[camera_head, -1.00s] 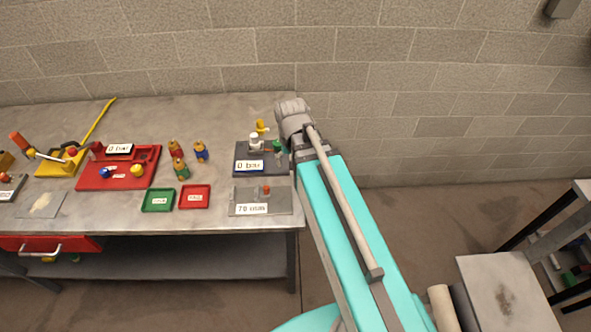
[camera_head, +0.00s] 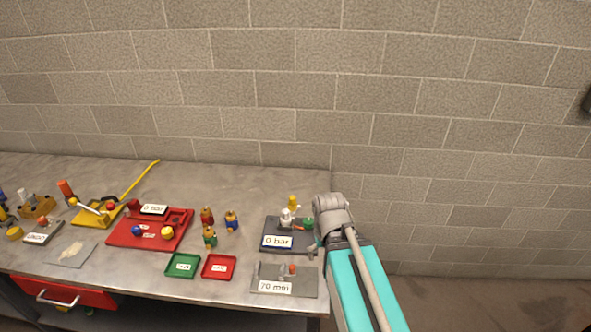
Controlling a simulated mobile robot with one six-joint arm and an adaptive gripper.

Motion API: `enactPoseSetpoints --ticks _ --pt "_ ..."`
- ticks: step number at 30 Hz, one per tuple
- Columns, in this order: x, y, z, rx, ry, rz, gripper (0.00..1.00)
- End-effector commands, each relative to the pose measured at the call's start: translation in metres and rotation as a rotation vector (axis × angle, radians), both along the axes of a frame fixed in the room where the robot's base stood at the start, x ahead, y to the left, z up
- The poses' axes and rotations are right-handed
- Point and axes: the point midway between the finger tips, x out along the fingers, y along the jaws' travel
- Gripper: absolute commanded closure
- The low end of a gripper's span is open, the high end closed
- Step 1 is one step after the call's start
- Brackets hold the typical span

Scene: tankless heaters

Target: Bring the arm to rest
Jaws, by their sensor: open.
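My arm shows at the lower right in the head view, with a teal link (camera_head: 366,293) that runs up to a grey joint (camera_head: 333,214). Nothing is seen held.
The workbench (camera_head: 100,173) carries a red fixture (camera_head: 124,242), a green tray (camera_head: 184,264), a red tray (camera_head: 219,265), several coloured fittings and a grey plate labelled "70 mm" (camera_head: 308,287). A block wall (camera_head: 455,150) stands behind. Open floor (camera_head: 500,305) lies right of the bench.

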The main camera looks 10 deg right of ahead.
Motion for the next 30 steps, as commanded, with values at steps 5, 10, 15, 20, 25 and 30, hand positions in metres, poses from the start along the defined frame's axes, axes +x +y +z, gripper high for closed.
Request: enactPoseSetpoints --ticks 5,10,15,20,25,30 --pt "0.000 0.000 -0.025 0.000 0.000 0.000 0.08" --pt "0.000 0.000 -0.042 0.000 0.000 0.000 0.08" --pt "0.000 0.000 -0.046 0.000 0.000 0.000 0.08" --pt "0.000 0.000 -0.045 0.000 0.000 0.000 0.08" --pt "0.000 0.000 -0.044 0.000 0.000 0.000 0.08" --pt "0.000 0.000 -0.045 0.000 0.000 0.000 0.08"
